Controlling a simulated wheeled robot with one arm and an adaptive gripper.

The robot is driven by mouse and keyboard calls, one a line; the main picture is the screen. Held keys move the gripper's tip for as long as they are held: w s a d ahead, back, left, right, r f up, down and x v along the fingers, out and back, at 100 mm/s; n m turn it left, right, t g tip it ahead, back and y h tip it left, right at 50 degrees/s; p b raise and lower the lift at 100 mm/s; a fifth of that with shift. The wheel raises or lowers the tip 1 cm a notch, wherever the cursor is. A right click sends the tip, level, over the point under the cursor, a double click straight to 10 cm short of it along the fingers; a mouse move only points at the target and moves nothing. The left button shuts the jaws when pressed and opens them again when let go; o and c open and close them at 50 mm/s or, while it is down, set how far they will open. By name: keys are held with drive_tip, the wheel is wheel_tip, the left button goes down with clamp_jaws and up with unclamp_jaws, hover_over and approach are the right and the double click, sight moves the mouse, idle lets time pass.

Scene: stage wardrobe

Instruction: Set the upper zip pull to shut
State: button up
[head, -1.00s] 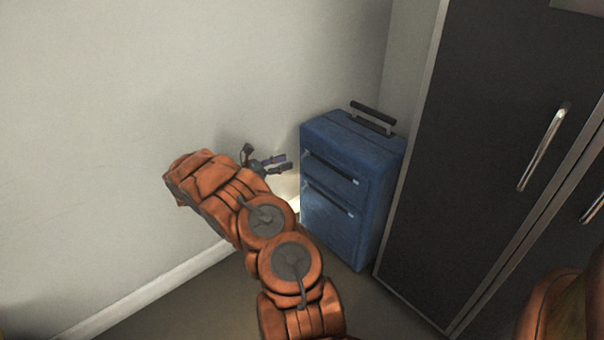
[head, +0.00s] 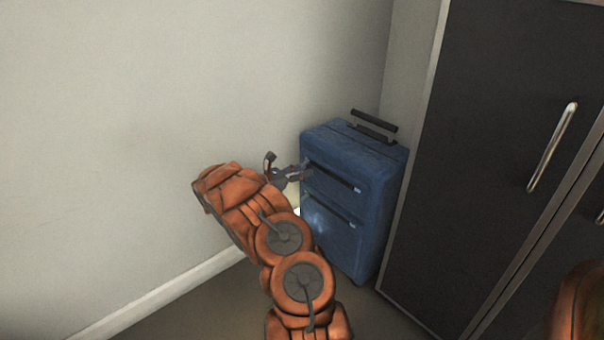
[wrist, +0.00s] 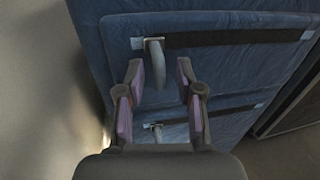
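A blue suitcase (head: 372,170) stands upright in the corner, with two dark zip tracks across its front. The upper zip pull (wrist: 154,62), a grey loop, hangs at the left end of the upper track (wrist: 225,38) in the wrist view. My gripper (wrist: 160,75) is open, with its two fingers on either side of that pull; I cannot tell whether either touches it. In the head view, my gripper (head: 306,169) is at the suitcase's upper left front. The lower zip pull (wrist: 156,130) is at the left of the lower track, between my gripper's finger bases.
A dark wardrobe (head: 490,130) with long metal handles (head: 552,147) stands close to the suitcase's right. A pale wall (head: 130,120) is behind and to the left. The suitcase's black carry handle (head: 374,121) stands up on top.

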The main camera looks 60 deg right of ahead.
drive_tip(key=shift+c, duration=0.4)
clamp_jaws()
idle(0.4)
